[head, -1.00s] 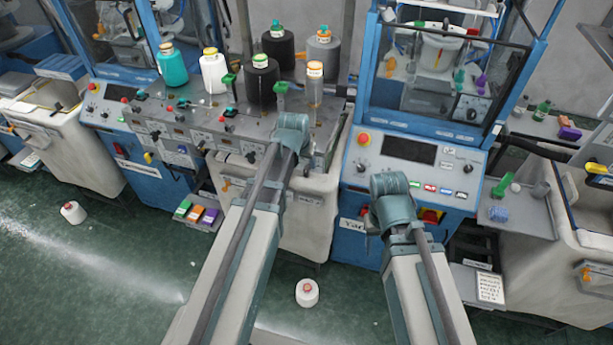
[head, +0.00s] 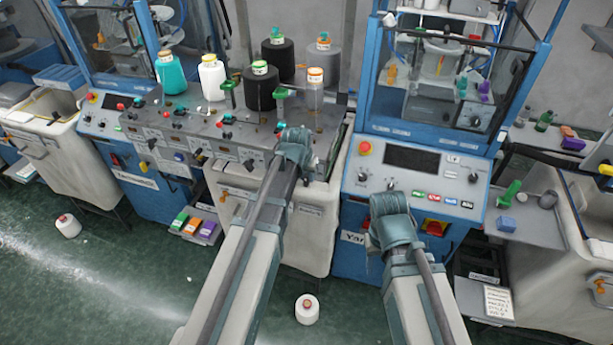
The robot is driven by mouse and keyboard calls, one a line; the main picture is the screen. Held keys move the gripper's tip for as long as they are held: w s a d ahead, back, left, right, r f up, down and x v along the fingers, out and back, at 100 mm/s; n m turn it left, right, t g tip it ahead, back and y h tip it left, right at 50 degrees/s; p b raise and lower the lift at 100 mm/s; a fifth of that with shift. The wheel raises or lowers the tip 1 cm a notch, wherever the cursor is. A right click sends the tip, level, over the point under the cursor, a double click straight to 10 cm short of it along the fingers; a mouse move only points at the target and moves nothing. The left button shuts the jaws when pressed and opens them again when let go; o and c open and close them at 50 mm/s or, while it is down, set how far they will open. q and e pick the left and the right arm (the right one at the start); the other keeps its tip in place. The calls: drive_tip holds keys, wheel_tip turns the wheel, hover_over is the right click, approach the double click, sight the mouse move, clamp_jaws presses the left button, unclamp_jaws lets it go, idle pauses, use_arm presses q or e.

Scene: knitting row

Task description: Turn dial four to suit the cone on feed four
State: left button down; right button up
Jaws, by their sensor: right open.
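Cones stand on the grey feed table: a teal cone (head: 171,75), a white cone (head: 213,80), a black cone in front (head: 260,88), another black cone behind (head: 278,52), a grey cone (head: 323,60) and a slim clear-grey holder with an orange-and-white top (head: 315,90). Small dials (head: 248,163) line the table's sloping front; their numbers are too small to read. My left gripper (head: 296,148) is at the right end of this front; its fingers and any dial behind it are hidden. My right gripper (head: 390,212) is open, in front of the blue machine's panel, fingers mostly hidden.
The blue machine's panel (head: 412,175) has a dark screen, a red button and coloured labels. White cones lie on the floor at left (head: 68,226) and front middle (head: 307,310). A small tray (head: 196,232) holds coloured boxes. A side shelf (head: 535,225) stands at right.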

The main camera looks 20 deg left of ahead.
idle(0.4)
use_arm(q)
drive_tip(key=shift+a+f+h+b, duration=0.15)
drive_tip(key=shift+a+h+b, duration=0.15)
drive_tip(key=shift+h, duration=0.6)
drive_tip(key=shift+a+f+n+h+b, duration=0.15)
drive_tip(key=shift+n+h+b, duration=0.3)
drive_tip(key=shift+h, duration=0.25)
drive_tip(key=shift+a+n+h+b, duration=0.1)
drive_tip(key=shift+n+h+b, duration=0.25)
drive_tip(key=shift+h+b, duration=1.65)
drive_tip(key=c, duration=0.8)
unclamp_jaws()
